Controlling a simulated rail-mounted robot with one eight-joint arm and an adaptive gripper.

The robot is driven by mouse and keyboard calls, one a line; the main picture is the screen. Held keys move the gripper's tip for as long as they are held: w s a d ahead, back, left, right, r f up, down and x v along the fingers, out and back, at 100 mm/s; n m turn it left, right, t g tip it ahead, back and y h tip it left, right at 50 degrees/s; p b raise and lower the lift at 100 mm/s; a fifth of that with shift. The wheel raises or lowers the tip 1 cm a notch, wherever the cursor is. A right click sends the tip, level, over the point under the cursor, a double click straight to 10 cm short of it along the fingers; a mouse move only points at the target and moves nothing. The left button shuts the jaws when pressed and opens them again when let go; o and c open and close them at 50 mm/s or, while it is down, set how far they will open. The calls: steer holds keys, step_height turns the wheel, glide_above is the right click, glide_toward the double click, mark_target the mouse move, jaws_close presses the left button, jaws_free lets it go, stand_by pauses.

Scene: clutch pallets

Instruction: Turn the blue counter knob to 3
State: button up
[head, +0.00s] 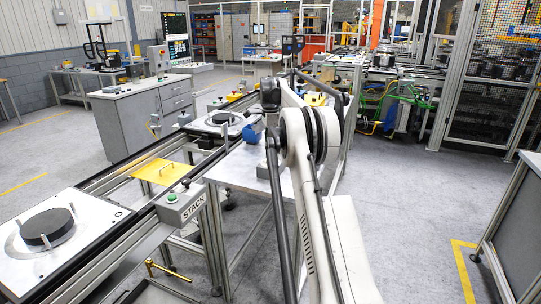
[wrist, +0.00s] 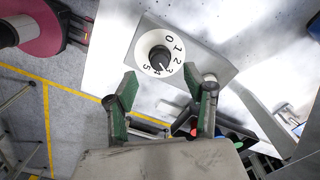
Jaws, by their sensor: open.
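In the wrist view a round white dial (wrist: 143,37) with the numbers 0 to 5 is set on a light grey plate. A dark round knob (wrist: 160,58) sits at its centre; it looks dark grey rather than blue here. I cannot tell clearly which number its pointer faces. My gripper (wrist: 163,106) is open and empty, its two green-padded fingers spread below the dial in the picture and apart from the knob. In the head view my gripper cannot be made out clearly, and a blue object (head: 250,134) shows just left of my arm.
In the head view a grey STACK box (head: 180,204) with a green button stands beside the rail line. A pallet (head: 20,270) bearing a dark disc (head: 47,226) lies at left. A yellow plate (head: 165,172) lies between. Grey floor is free at right.

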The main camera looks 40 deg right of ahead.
mark_target(270, 157)
step_height(270, 157, up, 6)
stand_by(0.4)
stand_by(0.4)
